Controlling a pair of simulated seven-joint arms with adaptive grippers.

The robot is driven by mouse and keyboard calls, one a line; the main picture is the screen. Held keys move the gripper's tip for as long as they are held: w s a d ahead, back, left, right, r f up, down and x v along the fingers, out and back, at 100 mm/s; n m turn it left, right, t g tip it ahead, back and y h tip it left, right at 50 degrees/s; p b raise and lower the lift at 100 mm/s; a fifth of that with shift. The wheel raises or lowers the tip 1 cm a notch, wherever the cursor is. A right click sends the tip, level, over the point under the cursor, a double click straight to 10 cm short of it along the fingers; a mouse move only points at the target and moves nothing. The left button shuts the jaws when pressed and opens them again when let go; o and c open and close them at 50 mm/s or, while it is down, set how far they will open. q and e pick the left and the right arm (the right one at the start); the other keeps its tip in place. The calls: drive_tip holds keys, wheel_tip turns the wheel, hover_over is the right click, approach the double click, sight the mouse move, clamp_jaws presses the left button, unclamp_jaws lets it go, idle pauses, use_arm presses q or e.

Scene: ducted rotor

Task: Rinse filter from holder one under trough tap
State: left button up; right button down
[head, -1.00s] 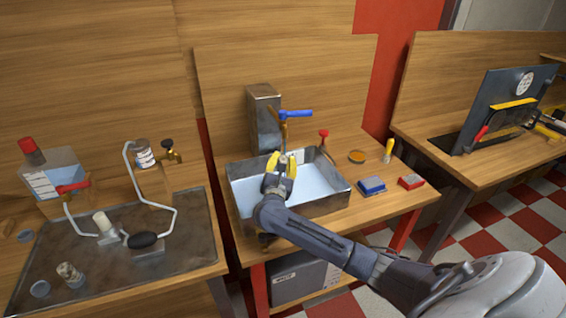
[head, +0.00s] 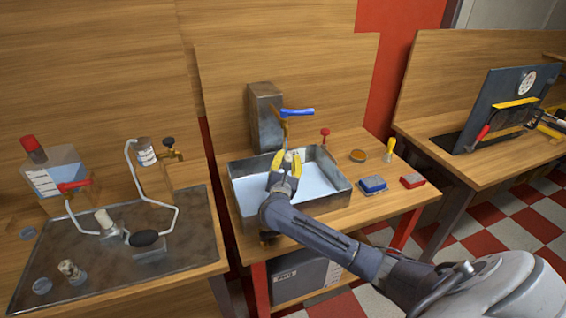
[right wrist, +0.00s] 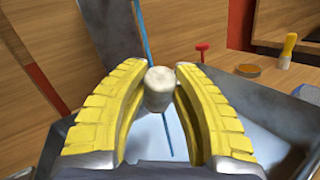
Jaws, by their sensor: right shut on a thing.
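My right gripper (head: 286,158) is over the trough (head: 335,193), close to the tap. Its yellow fingers are shut on a short whitish cylindrical filter (right wrist: 159,90), seen between the fingertips in the right wrist view. The trough tap has a blue lever (head: 297,113), and a thin blue water stream (head: 285,133) comes down from it. In the right wrist view the stream (right wrist: 146,38) runs behind or against the filter and shows again below it. I cannot tell whether it touches the filter. My left gripper is not in view.
The left bench holds a dark tray (head: 95,275) with bent tubes and small cylinders. A red-topped knob (head: 325,136) stands behind the trough.

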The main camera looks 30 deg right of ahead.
drive_tip(key=shift+a, duration=0.15)
drive_tip(key=shift+w+a, duration=0.25)
drive_tip(key=shift+a, duration=0.05)
idle(0.4)
drive_tip(key=shift+s+d, duration=0.1)
drive_tip(key=shift+d, duration=0.05)
drive_tip(key=shift+s+d, duration=0.15)
drive_tip(key=shift+d, duration=0.1)
drive_tip(key=shift+s, duration=0.1)
idle(0.3)
drive_tip(key=r+v, duration=0.1)
drive_tip(key=v, duration=0.6)
drive_tip(key=shift+s+d, duration=0.2)
drive_tip(key=shift+s, duration=0.5)
drive_tip(key=shift+f, duration=0.1)
